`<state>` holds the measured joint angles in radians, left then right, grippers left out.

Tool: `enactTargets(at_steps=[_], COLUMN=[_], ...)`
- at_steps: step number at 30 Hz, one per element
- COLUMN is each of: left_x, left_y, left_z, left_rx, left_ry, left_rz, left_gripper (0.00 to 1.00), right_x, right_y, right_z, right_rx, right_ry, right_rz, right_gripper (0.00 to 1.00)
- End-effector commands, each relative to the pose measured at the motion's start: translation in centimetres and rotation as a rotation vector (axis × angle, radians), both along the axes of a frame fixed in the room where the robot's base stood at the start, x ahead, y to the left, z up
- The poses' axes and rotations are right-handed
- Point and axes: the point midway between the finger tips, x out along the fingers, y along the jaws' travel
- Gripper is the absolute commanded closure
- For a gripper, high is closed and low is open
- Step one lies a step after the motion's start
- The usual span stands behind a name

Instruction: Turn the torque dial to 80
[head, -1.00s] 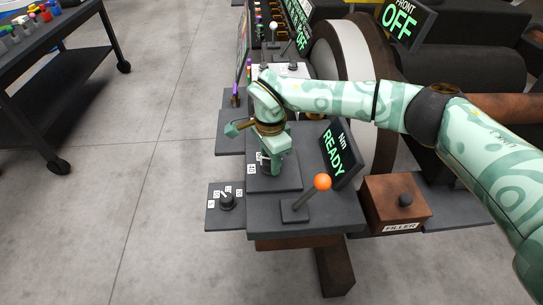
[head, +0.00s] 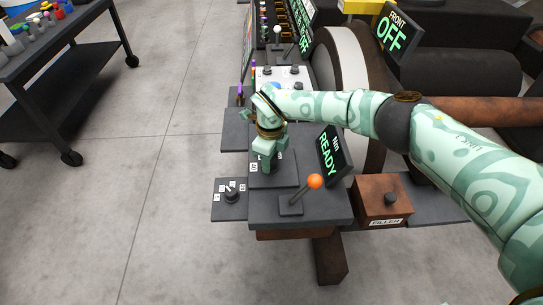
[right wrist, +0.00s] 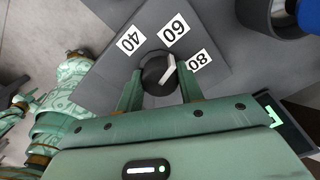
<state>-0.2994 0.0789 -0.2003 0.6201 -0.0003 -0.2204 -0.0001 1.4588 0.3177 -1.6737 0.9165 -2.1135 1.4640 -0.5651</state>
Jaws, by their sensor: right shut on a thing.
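The torque dial (right wrist: 152,70) is a dark round knob with a white pointer, on a dark grey panel with labels 40, 60 and 80 (right wrist: 197,61). In the right wrist view the pointer aims between 60 and 80. My right gripper (right wrist: 158,90) is shut on the dial, one finger on each side. In the head view my right gripper (head: 268,164) reaches down onto the panel, and the dial is mostly hidden beneath it. The Nm display (head: 331,155) beside it reads READY. My left gripper is not in view.
An orange-topped lever (head: 314,182) stands in front of the display. A smaller dial (head: 231,197) sits on a lower plate to the left. A brown FILLER box (head: 382,200) is at right. A black cart (head: 70,62) stands at far left, with open floor between.

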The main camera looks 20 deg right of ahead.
Motion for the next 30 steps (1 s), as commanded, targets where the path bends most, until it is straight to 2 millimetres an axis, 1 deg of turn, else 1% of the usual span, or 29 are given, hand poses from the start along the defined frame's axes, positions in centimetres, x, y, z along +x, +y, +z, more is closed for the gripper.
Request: enactTargets(at_steps=[1, 18, 24, 30], left_x=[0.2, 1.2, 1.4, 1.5], left_y=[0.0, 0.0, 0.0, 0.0], left_z=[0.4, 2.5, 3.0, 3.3], left_rx=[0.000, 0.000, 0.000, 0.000], left_ry=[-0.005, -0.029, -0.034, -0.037], left_rz=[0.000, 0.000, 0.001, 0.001], left_gripper=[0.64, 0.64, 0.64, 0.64], right_x=[0.1, 0.1, 0.1, 0.1], right_y=[0.0, 0.0, 0.0, 0.0], right_z=[0.4, 0.3, 0.3, 0.2], right_rx=[-0.001, 0.000, 0.001, 0.001], right_ry=[-0.005, -0.005, -0.004, -0.004], right_rz=[-0.042, -0.577, -0.732, -0.845], right_gripper=[0.86, 0.86, 0.86, 0.86])
